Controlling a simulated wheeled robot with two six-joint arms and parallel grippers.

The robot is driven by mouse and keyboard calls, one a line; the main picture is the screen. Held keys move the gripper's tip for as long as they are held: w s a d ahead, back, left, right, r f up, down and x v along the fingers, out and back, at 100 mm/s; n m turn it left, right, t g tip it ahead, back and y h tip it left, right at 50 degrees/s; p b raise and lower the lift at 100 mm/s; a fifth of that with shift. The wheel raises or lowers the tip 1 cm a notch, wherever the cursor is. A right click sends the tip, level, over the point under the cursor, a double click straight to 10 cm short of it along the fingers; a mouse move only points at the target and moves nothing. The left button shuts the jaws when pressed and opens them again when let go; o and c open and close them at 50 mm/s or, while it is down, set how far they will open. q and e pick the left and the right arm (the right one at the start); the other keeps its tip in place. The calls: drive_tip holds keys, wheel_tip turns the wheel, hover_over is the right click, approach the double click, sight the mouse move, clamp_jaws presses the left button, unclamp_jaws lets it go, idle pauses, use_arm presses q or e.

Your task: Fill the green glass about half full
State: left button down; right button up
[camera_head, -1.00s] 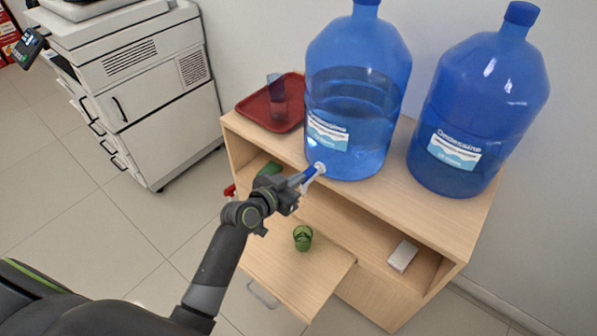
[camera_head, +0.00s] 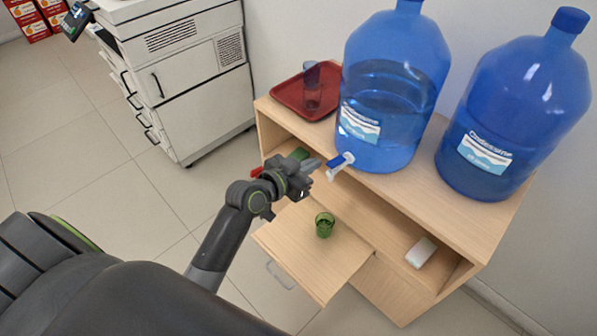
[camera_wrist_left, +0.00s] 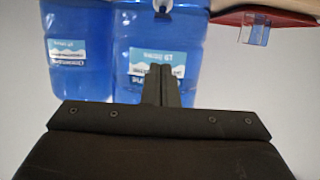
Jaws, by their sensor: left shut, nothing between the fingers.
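The green glass (camera_head: 324,226) stands upright on the pulled-out wooden board (camera_head: 290,262), below and a little left of the tap. Its contents are too small to make out. The tap (camera_head: 341,166), white with a blue top, sticks out low on the left blue water bottle (camera_head: 385,120), which is partly full. My left gripper (camera_head: 314,165) is shut and empty, just left of the tap with a small gap. Its closed fingers also show in the wrist view (camera_wrist_left: 161,84). My right gripper is out of view.
A second blue bottle (camera_head: 515,110) stands to the right on the wooden cabinet (camera_head: 440,195). A red tray (camera_head: 285,93) holding a clear bluish glass (camera_head: 312,95) is at the cabinet's left end. A white box (camera_head: 421,252) lies on the inner shelf. A printer (camera_head: 190,80) stands left.

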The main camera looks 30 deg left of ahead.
use_arm(q)
drive_tip(key=v, duration=0.4)
drive_tip(key=shift+s, duration=0.1)
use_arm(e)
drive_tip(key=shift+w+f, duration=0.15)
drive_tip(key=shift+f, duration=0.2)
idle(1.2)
use_arm(q)
drive_tip(key=s+a+f+n+g+y, duration=0.1)
drive_tip(key=s+a+f+g+y, duration=0.15)
drive_tip(key=f, duration=0.75)
drive_tip(key=s+a+f+n+g+y, duration=0.1)
drive_tip(key=s+a+f+n+g, duration=0.2)
drive_tip(key=f, duration=0.8)
drive_tip(key=s+a+f+g+y, duration=0.15)
drive_tip(key=s+f, duration=0.25)
drive_tip(key=f, duration=0.6)
drive_tip(key=s+f+g, duration=0.2)
drive_tip(key=s+f, duration=0.4)
drive_tip(key=s, duration=0.4)
drive_tip(key=s+a+f+g, duration=0.1)
drive_tip(key=s+f+g, duration=0.1)
drive_tip(key=s+f, duration=0.4)
drive_tip(key=s+f+g+y, duration=0.1)
drive_tip(key=s+f, duration=0.6)
drive_tip(key=s, duration=0.9)
drive_tip(key=shift+s+a+n+g, duration=0.25)
drive_tip(key=shift+a+n+g, duration=0.05)
drive_tip(key=shift+a+g, duration=0.1)
